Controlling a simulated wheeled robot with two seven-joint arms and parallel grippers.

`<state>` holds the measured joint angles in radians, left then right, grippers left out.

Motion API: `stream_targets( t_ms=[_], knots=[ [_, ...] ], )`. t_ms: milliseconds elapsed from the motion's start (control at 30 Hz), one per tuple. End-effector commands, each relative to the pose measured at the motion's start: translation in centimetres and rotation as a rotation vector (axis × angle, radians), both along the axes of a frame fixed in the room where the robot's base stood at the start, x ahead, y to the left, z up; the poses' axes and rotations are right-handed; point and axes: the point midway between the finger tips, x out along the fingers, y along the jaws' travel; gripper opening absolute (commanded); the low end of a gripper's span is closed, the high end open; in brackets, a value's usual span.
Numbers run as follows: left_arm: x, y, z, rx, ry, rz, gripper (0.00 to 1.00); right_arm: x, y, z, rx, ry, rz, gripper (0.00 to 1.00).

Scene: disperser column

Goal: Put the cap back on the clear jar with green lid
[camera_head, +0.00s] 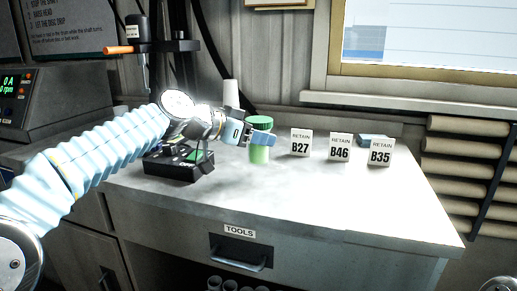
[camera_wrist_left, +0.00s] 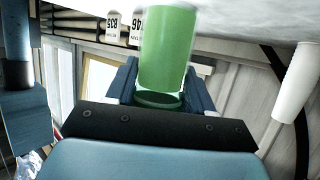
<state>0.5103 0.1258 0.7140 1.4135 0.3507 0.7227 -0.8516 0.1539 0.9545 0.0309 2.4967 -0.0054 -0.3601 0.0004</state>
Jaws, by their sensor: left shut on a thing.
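The clear jar (camera_head: 259,155), with green contents, stands upright on the bench. Its green cap (camera_head: 259,122) is directly over the jar's mouth. My left gripper (camera_head: 260,137) is at cap height with its fingers shut on the cap. In the left wrist view, which looks upside down, the jar (camera_wrist_left: 168,45) and the dark green cap (camera_wrist_left: 158,100) are in line between the blue fingers (camera_wrist_left: 160,90). The fingers hide part of the join, so I cannot tell whether the cap is fully seated. My right gripper is not in view.
White cards B27 (camera_head: 300,143), B46 (camera_head: 340,148) and B35 (camera_head: 380,153) stand to the right of the jar. A black device (camera_head: 180,163) is below my left wrist. A white cone-shaped cup (camera_head: 231,93) is behind. The front right of the bench (camera_head: 330,195) is clear.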

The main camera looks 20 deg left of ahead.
Motion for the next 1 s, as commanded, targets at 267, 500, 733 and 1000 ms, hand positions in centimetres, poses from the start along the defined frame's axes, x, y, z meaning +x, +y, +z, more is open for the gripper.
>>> stream_targets(
  t_ms=[267, 500, 733, 1000],
  knots=[
    [0.1, 0.0, 0.0, -0.001, -0.001, 0.000, 0.00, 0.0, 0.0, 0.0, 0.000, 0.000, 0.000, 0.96],
    [0.7, -0.1, -3.1, -0.001, 0.003, 0.001, 0.00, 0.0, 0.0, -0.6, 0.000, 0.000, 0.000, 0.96],
    [0.7, -0.2, -3.9, 0.000, -0.001, 0.000, 0.00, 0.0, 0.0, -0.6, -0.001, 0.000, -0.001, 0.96],
    [0.7, -0.2, -4.2, 0.000, 0.000, 0.000, 0.55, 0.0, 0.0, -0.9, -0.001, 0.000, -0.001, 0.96]
  ],
)
